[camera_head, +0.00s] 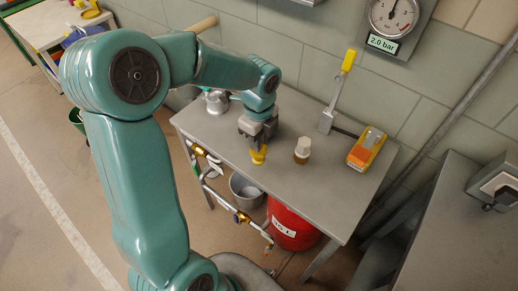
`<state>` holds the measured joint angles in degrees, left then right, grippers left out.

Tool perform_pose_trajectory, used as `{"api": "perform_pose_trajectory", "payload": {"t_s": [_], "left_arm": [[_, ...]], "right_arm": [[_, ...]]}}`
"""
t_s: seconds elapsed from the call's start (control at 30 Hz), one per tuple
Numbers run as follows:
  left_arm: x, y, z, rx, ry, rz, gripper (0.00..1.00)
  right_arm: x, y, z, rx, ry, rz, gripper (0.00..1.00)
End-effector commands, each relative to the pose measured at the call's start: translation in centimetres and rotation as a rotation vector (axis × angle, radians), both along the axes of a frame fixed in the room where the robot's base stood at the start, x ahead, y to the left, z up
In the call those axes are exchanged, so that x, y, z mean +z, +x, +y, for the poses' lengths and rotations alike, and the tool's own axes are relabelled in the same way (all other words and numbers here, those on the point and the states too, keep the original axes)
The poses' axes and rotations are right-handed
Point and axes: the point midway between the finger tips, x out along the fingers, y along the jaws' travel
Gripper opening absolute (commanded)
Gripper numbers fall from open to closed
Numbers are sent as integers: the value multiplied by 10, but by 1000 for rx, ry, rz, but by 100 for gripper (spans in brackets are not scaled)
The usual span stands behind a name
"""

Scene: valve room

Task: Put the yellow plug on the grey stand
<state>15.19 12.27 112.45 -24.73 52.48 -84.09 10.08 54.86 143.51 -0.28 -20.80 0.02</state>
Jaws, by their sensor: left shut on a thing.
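My left gripper (258,143) points down over the grey metal table (222,146), toward its front edge. It is shut on the yellow plug (258,157), which shows just below the fingers. The upper part of the plug is hidden by the gripper. I cannot tell whether the plug touches the tabletop. I cannot make out the grey stand for certain; it may be hidden behind my left arm or gripper. My right gripper is not in view.
A small jar with a pale cap (303,147) stands just right of the gripper. Further right are a yellow-handled lever (347,62) on a grey base and a yellow-orange device (366,149). A grey metal pot (216,101) stands at the back left. Brass-fitted pipes (242,217) run below the front edge.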

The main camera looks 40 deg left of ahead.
Motion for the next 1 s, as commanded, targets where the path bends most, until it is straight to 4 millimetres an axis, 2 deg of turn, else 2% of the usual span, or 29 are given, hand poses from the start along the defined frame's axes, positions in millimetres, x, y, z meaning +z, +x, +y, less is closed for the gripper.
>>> {"api": "perform_pose_trajectory", "payload": {"t_s": [0.23, 0.67, 0.7, 0.77, 0.8, 1.0], "left_arm": [[-38, -1, 0, 0, -1, 3, 0], [-47, 0, 0, 0, -1, 1, 0], [-47, 0, 0, 0, -1, 1, 21], [-46, 0, 0, 0, -1, 1, 41], [-46, 0, 0, 0, -1, 1, 43], [-46, 0, 0, 0, -1, 1, 43]], "right_arm": [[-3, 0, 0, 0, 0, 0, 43], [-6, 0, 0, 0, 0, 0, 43], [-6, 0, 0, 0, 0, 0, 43], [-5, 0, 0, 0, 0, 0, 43], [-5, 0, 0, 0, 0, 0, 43], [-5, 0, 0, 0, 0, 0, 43]]}}
